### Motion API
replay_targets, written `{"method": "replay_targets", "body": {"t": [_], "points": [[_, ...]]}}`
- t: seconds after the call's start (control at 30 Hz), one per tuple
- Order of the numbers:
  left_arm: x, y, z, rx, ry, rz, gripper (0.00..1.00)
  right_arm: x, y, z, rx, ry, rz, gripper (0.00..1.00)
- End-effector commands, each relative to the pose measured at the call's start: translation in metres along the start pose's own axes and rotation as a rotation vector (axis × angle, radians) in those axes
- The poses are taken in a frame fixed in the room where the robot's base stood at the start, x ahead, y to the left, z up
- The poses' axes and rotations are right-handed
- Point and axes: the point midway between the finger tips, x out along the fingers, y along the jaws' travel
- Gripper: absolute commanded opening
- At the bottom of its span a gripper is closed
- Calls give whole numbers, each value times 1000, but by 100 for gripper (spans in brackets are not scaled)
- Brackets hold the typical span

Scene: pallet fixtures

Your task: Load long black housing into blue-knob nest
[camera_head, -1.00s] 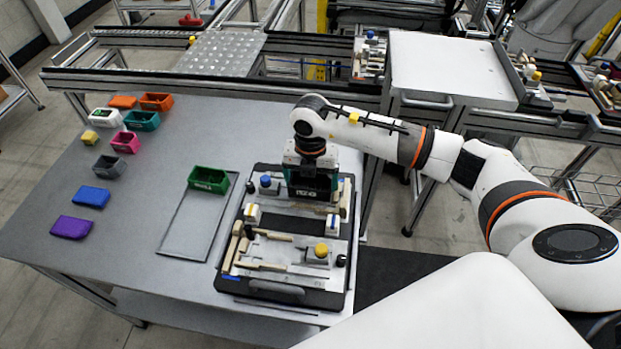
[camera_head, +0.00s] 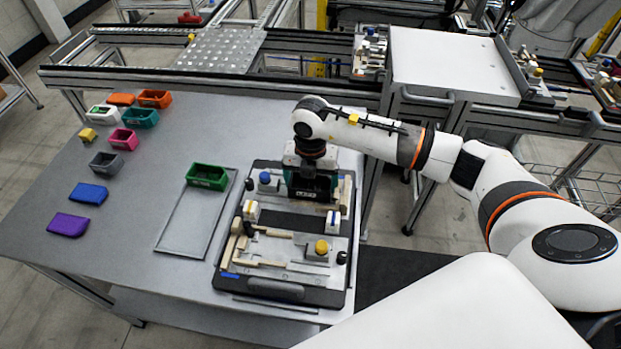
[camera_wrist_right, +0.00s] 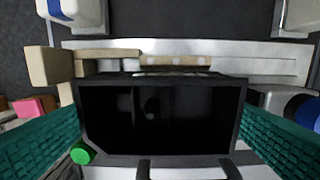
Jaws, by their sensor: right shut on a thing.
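My right gripper (camera_head: 312,192) is over the far half of the black pallet fixture, at the blue-knob nest. In the right wrist view its teal fingers stand on either side of the long black housing (camera_wrist_right: 160,118), an open-topped dark box, and are shut on it. The housing lies level over the pale nest plate; whether it is fully seated I cannot tell. The blue knob (camera_head: 265,177) is left of the gripper in the head view, and blue also shows at the right edge of the wrist view (camera_wrist_right: 309,113). My left gripper is out of view.
A yellow-knob nest (camera_head: 321,248) fills the near half of the pallet. Left of it are a green bin (camera_head: 207,177) on an outlined grey plate and several coloured bins and blocks. White-and-blue blocks (camera_head: 333,219) stand between the nests. The table's near left is clear.

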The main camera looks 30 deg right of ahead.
Motion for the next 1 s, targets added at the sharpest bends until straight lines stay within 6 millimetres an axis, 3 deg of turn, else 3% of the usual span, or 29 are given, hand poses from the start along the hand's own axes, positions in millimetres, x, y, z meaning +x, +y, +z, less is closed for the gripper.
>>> {"method": "replay_targets", "body": {"t": [0.37, 0.4, 0.43, 0.77, 1.0], "points": [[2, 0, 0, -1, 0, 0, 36, 3, 0, 0, 0, 0, -1, 65], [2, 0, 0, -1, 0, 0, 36, 3, 0, 0, 0, 0, -1, 97], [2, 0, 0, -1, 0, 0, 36, 3, 0, 0, 0, 0, -1, 100], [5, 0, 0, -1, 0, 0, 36, -4, -1, -1, -1, 2, -3, 100], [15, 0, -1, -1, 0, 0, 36, -49, -1, -1, -1, 5, -4, 100]]}}
